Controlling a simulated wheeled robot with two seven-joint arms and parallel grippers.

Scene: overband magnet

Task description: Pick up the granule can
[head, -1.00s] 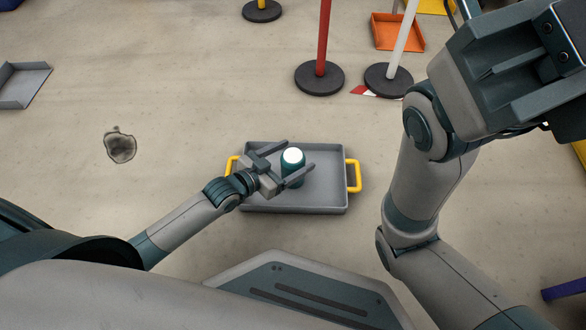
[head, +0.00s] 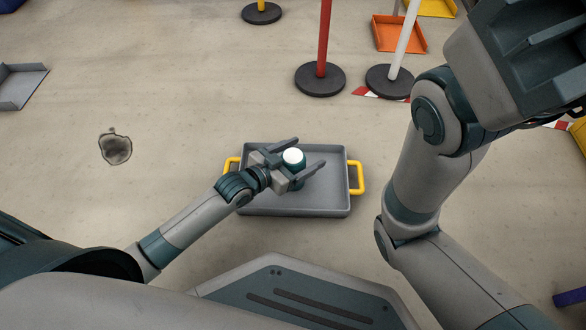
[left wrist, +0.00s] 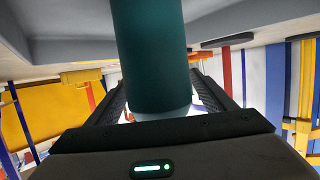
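The granule can, a dark teal cylinder with a white top (head: 293,157), stands in a grey tray (head: 325,195) with yellow handles. My left gripper (head: 311,154) reaches in from the left with its fingers open, one on each side of the can. In the left wrist view the can (left wrist: 150,50) fills the middle between the two fingers (left wrist: 165,95); I cannot tell whether they touch it. My right gripper (head: 535,50) is large at the upper right, cut off by the frame edge, and its fingertips cannot be made out.
A red post (head: 325,40) and a white post (head: 403,40) on black bases stand beyond the tray. An orange bin (head: 399,34) lies behind them. A grey bin (head: 20,86) is at the far left. A dark floor stain (head: 115,148) lies left; the floor around the tray is clear.

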